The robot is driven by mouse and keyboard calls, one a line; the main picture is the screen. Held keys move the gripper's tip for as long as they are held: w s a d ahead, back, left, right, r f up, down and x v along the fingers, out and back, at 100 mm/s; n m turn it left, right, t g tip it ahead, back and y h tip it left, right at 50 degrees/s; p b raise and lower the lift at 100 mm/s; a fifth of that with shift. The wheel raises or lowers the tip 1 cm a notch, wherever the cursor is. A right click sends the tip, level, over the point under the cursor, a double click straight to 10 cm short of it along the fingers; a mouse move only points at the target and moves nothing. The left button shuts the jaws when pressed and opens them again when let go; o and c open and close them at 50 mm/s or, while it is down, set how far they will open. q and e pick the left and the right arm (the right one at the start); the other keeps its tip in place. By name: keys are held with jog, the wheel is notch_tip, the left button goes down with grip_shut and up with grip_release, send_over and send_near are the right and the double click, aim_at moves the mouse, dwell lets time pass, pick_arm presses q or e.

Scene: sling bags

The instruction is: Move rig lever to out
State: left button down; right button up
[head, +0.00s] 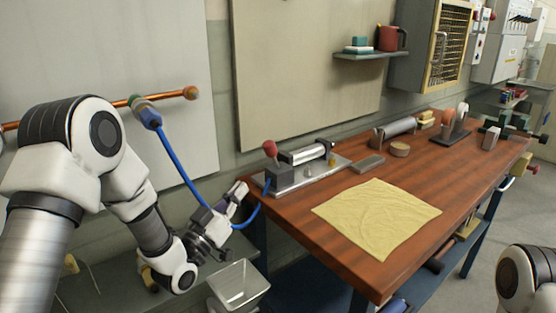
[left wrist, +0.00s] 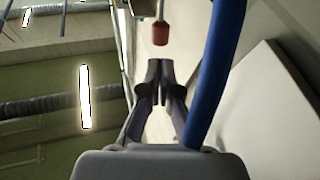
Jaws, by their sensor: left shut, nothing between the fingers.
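The rig (head: 312,172) is a metal plate with a grey block and a silver cylinder at the left end of the wooden table. Its lever, with a red knob (head: 270,148), stands up from the block, leaning slightly left. The knob also shows in the left wrist view (left wrist: 160,32), just beyond my fingertips. My left gripper (head: 241,190) is at the table's left end, to the left of the rig and lower than the knob. Its fingers (left wrist: 160,72) are shut and empty, apart from the knob. My right gripper is not in view.
A blue hose (head: 183,165) hangs from a copper pipe (head: 70,115) and curves past my left gripper to the rig; it runs close in the left wrist view (left wrist: 213,75). A yellow cloth (head: 375,218) lies on the table (head: 300,232).

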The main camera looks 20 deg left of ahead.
aim_at(268, 153)
pick_arm(q)
jog(key=shift+s+r, duration=0.1)
jog(key=shift+r, duration=0.2)
jog(key=p+x, duration=0.1)
jog(key=x, duration=0.9)
